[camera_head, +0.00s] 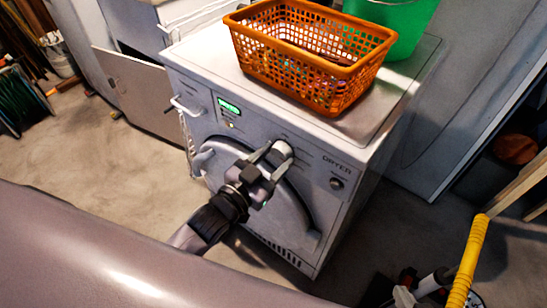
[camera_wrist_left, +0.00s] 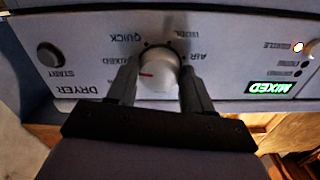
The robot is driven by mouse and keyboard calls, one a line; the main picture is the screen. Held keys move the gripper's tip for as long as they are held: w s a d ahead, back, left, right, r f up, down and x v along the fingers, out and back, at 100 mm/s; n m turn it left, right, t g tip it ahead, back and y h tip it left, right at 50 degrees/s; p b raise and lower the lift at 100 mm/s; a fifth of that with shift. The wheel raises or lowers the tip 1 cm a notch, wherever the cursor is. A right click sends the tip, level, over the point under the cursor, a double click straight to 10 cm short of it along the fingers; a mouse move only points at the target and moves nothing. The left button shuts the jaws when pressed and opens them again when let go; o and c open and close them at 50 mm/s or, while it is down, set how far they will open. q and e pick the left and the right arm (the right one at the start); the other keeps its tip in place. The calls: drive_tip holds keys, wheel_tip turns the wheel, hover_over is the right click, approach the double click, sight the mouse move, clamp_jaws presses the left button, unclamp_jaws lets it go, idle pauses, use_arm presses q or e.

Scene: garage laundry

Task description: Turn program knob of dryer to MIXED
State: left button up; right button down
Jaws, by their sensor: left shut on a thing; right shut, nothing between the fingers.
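The white dryer (camera_head: 185,75) stands in the middle of the head view. Its silver program knob (camera_wrist_left: 158,68) sits between the fingers of my left gripper (camera_wrist_left: 158,88), which is shut on it. In the head view my left gripper (camera_head: 270,160) reaches up to the panel and partly covers the knob. The knob's red mark faces left in the wrist view, on the side of the printed MIXED label (camera_wrist_left: 117,60). The lit green display (camera_wrist_left: 272,88) reads MIXED, and it also glows in the head view (camera_head: 229,106). My right gripper is not in view.
An orange basket (camera_head: 290,75) and a green bucket (camera_head: 400,22) stand on the dryer top. The START button (camera_wrist_left: 49,54) is beside the knob. A yellow hose (camera_head: 468,262) is at the lower right. Open floor (camera_head: 110,160) lies left of the dryer.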

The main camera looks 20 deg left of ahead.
use_arm(q)
drive_tip(key=o, duration=1)
drive_tip(key=shift+o, duration=0.2)
drive_tip(key=v, duration=0.7)
drive_tip(key=shift+r, duration=0.1)
drive_tip(key=s+a+f+n+g+y+p, duration=0.1)
drive_tip(key=s+a+f+g+y+p, duration=0.1)
drive_tip(key=s+p, duration=0.3)
drive_tip(key=s+a+f+n+g+y+p, duration=0.2)
drive_tip(key=s+g+p, duration=0.2)
drive_tip(key=s+p, duration=0.1)
drive_tip(key=shift+s+f+n+g, duration=0.2)
drive_tip(key=shift+s+n+g, duration=0.05)
drive_tip(key=shift+n+g, duration=0.05)
